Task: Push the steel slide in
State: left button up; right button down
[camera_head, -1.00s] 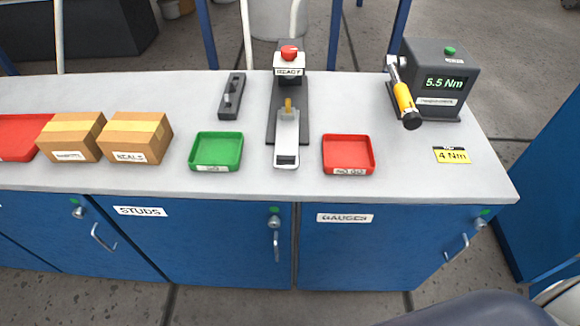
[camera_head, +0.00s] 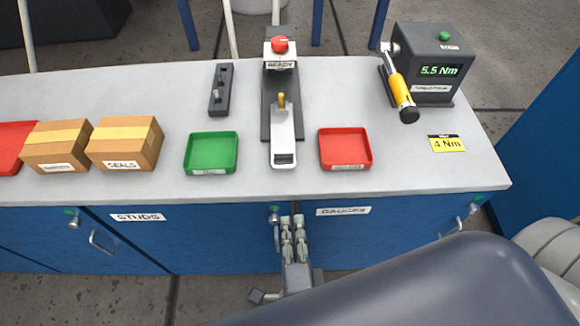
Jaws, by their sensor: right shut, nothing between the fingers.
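The steel slide (camera_head: 285,138) sticks out toward the front from the dark base of a small press (camera_head: 268,103), between the green and red trays. A brass-coloured piece (camera_head: 281,101) stands upright at the slide's back end. The press has a red button (camera_head: 280,44) on top and a READY label. My right gripper (camera_head: 292,222) is shut and empty, in front of the bench's front edge. It is below and in front of the slide, apart from it in the picture. My left gripper is not in view.
A green tray (camera_head: 211,153) is left of the slide and a red tray (camera_head: 345,149) right of it. Cardboard boxes (camera_head: 125,143) stand further left. A torque tester (camera_head: 432,63) with a yellow-handled wrench (camera_head: 401,90) is at the back right. The bench edge (camera_head: 420,190) lies in front.

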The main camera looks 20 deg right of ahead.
jog(key=r+m, duration=0.1)
jog(key=p, duration=0.4)
send_near(291, 138)
jog(key=s, duration=0.1)
jog(key=s+a+f, duration=0.1)
jog(key=s, duration=0.1)
jog(key=shift+a+f+h, duration=0.15)
jog(key=shift+h, duration=0.15)
jog(key=shift+w+d+f, duration=0.2)
jog(key=shift+w+f, duration=0.05)
jog(key=shift+w, duration=0.35)
jog(key=x, duration=0.4)
jog(key=r+p+x, duration=0.1)
jog(key=x, duration=0.3)
jog(key=p+x, duration=0.1)
jog(key=x, duration=0.2)
jog(key=shift+w+d+r, duration=0.15)
jog(key=shift+w+r, duration=0.25)
jog(key=shift+w, duration=0.1)
jog(key=shift+r, duration=0.15)
jog(key=shift+d, duration=0.1)
jog(key=shift+r+p, duration=0.1)
jog(key=shift+p, duration=0.2)
